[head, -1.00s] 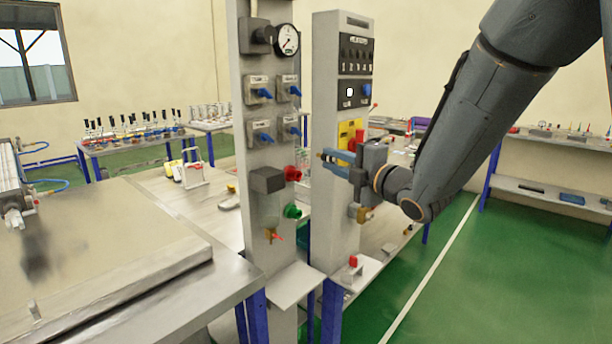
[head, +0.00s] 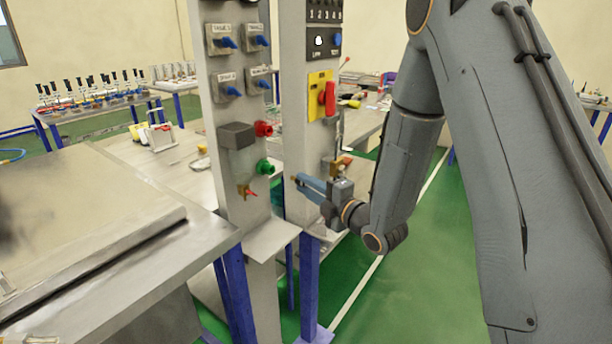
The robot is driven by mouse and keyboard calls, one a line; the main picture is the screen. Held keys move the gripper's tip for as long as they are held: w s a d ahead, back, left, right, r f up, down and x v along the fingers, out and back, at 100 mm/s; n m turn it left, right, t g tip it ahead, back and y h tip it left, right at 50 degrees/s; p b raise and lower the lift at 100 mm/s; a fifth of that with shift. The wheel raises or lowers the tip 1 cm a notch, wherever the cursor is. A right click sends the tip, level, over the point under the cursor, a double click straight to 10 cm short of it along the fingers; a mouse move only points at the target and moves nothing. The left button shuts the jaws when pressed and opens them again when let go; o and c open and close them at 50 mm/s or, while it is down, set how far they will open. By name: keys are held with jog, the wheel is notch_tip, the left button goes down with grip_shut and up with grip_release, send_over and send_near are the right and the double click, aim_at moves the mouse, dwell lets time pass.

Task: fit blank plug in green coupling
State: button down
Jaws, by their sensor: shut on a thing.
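The green coupling (head: 265,167) sticks out from the right face of the left grey column, just below a red coupling (head: 264,129). My gripper (head: 303,182) is to the right of the green coupling and slightly lower, apart from it. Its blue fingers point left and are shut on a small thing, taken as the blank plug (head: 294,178). Only a small brass-coloured bit of it shows at the fingertips; the fingers hide the rest.
A brass valve with a red handle (head: 246,192) hangs below the couplings. A small bare shelf (head: 268,240) juts from the left column.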

dwell(0.4)
jog(key=shift+w+a+b, duration=0.55)
jog(key=shift+w+a, duration=0.35)
jog(key=shift+a, duration=0.25)
jog(key=shift+w+a+b, duration=0.55)
jog(key=shift+w+a, duration=0.35)
jog(key=shift+a, duration=0.25)
jog(key=shift+b, duration=0.6)
jog(key=shift+w+a+b, duration=0.7)
jog(key=shift+w+a, duration=0.3)
jog(key=shift+a, duration=0.3)
dwell(0.8)
jog(key=c, duration=1.5)
grip_release()
jog(key=shift+v, duration=3.55)
